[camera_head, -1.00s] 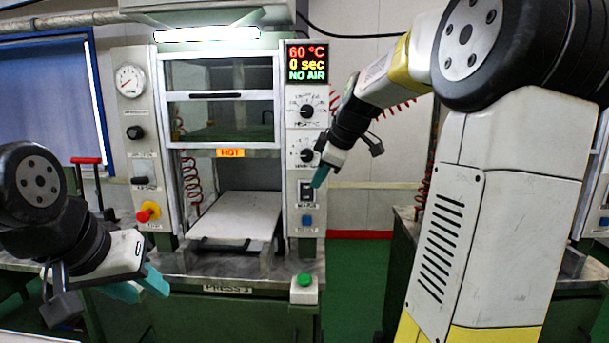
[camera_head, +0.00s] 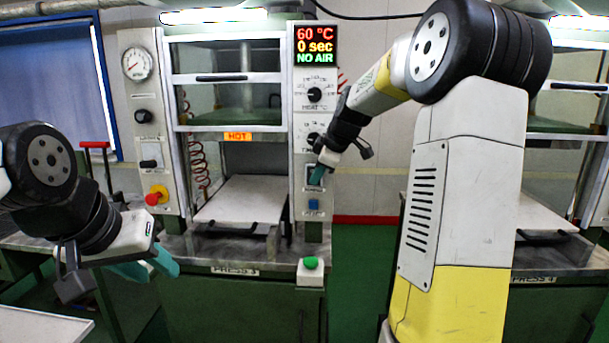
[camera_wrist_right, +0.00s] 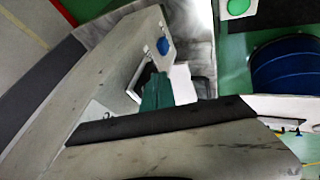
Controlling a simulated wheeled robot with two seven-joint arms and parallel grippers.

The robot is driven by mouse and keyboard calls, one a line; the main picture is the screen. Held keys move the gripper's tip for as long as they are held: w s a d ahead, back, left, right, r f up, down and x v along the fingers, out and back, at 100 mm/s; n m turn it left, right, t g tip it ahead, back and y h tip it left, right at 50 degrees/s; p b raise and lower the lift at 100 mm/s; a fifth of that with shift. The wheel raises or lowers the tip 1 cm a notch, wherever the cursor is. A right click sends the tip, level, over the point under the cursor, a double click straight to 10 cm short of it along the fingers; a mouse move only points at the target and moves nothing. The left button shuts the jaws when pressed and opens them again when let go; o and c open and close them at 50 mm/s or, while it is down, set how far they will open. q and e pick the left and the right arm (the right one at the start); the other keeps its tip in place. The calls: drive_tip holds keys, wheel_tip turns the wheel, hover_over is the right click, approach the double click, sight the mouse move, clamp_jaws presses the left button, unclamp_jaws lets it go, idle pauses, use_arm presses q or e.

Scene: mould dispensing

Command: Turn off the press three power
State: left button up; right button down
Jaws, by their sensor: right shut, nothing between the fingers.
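The press labelled PRESS 3 (camera_head: 237,271) stands in front of me with its display (camera_head: 316,46) lit, reading 60 °C, 0 sec and NO AIR. Its right panel (camera_head: 300,165) carries two knobs, a black power switch (camera_head: 312,172) and a blue button (camera_head: 314,205). My right gripper (camera_head: 317,177) is shut and empty, its teal fingertips over the switch and partly hiding it; I cannot tell if they touch. In the right wrist view the teal fingers (camera_wrist_right: 157,92) are at the dark switch, beside the blue button (camera_wrist_right: 163,46). My left gripper (camera_head: 152,264) hangs at lower left, away from the press controls.
A green button box (camera_head: 311,272) sits at the press's front edge. A red and yellow stop button (camera_head: 157,195) is on the left panel. Another press, PRESS 4 (camera_head: 533,279), stands at right. A pale tray (camera_head: 40,327) shows at lower left.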

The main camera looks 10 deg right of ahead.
drive_tip(key=shift+w+f, duration=0.15)
drive_tip(key=shift+w, duration=0.05)
drive_tip(key=shift+w+d+r, duration=0.1)
drive_tip(key=shift+r, duration=0.85)
